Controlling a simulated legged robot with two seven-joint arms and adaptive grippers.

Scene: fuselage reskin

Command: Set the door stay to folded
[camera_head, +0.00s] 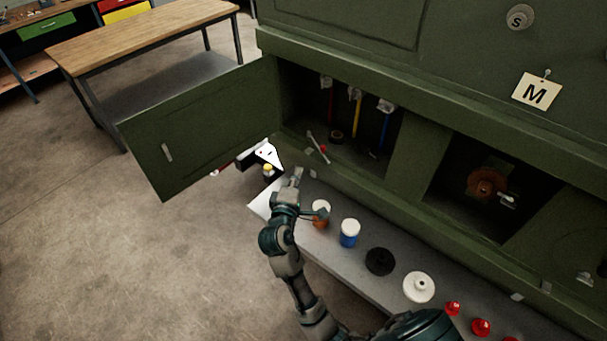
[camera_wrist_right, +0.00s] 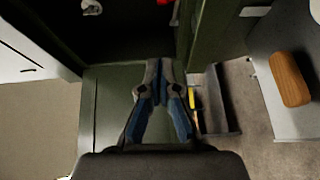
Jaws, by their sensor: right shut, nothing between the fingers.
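The green door (camera_head: 200,130) hangs open to the left of a dark compartment in the green fuselage panel. My right gripper (camera_head: 298,171) is shut and empty, in front of the sill and just below the rod. My left gripper is out of view.
A grey shelf (camera_head: 345,270) below the panel holds an orange bottle (camera_head: 320,216), a blue-and-white jar (camera_head: 349,233), a black disc (camera_head: 379,261) and a white disc (camera_head: 418,287). Red, yellow and blue lines hang inside the compartment. A wooden bench (camera_head: 150,35) stands back left.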

